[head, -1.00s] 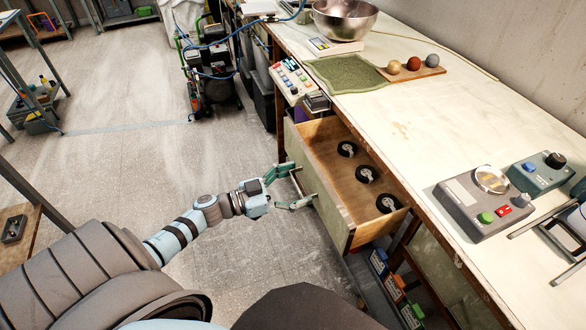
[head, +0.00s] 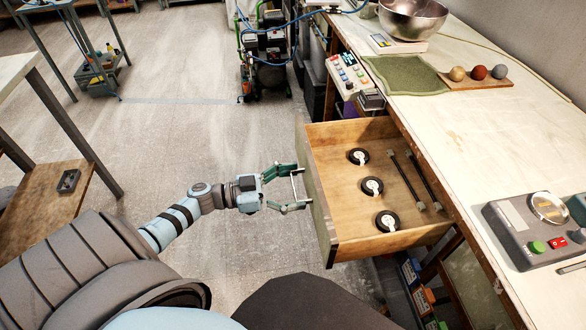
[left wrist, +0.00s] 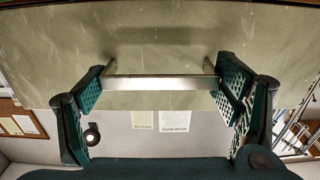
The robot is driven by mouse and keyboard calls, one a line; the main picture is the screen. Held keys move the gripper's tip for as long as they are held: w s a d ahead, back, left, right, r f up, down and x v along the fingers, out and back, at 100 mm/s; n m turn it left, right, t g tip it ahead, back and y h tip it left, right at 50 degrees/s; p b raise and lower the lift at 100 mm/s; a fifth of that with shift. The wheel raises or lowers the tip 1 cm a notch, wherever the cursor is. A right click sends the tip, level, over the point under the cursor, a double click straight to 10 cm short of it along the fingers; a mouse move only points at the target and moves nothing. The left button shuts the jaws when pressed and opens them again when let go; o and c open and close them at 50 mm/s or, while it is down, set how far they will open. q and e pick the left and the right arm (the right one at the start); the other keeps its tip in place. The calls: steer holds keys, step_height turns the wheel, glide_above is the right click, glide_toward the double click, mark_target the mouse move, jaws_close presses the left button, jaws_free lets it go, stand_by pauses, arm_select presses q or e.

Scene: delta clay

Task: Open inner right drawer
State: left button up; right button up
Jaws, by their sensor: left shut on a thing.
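The drawer (head: 330,175) under the workbench is pulled well out, showing its wooden inside. In it lie three round black-and-silver discs (head: 371,186) and two dark rods (head: 402,180). My left gripper (head: 297,190) is at the drawer's front, with its fingers at the two ends of the metal bar handle. In the left wrist view the handle (left wrist: 160,83) spans between the green fingers, which are shut on it, against the grey-green drawer front (left wrist: 160,40). My right gripper is not in view.
The white benchtop (head: 470,135) carries a green mat (head: 405,75), a board with three balls (head: 479,75), a steel bowl (head: 413,18) and a grey control box (head: 525,230). Labelled boxes (head: 425,297) stand below the drawer. The floor left of the drawer is clear.

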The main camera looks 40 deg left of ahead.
arm_select(q)
steer(key=o, duration=1.6)
steer(key=v, duration=1.2)
